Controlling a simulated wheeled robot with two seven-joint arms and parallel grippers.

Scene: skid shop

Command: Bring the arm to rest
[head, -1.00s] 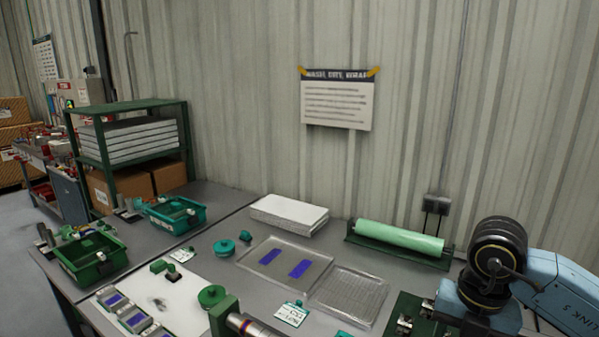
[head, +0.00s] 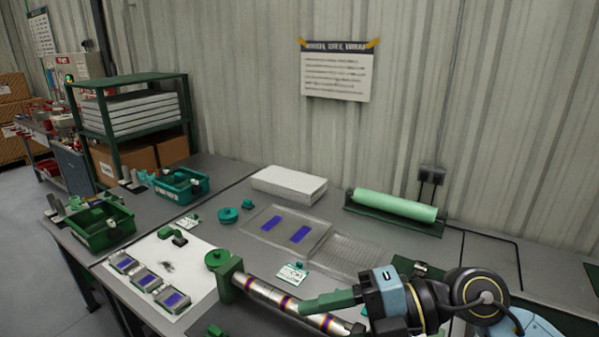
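My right arm comes in from the lower right, with its light blue and black wrist low over the front of the bench. A green finger-like piece of my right gripper (head: 328,302) seems to reach left from the wrist, over the metal tube (head: 262,291). The second finger cannot be made out, so I cannot tell whether it is open or shut, or whether it touches the tube. The tube has coloured heat bands and runs from a green clamp (head: 228,281) towards the wrist. My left gripper is not in view.
A clear tray with purple strips (head: 270,224), a green roll (head: 396,205) and a white stack (head: 289,184) stand farther back. Green bins (head: 101,227) and a shelf (head: 131,113) are at left. A small card (head: 291,273) lies near the wrist.

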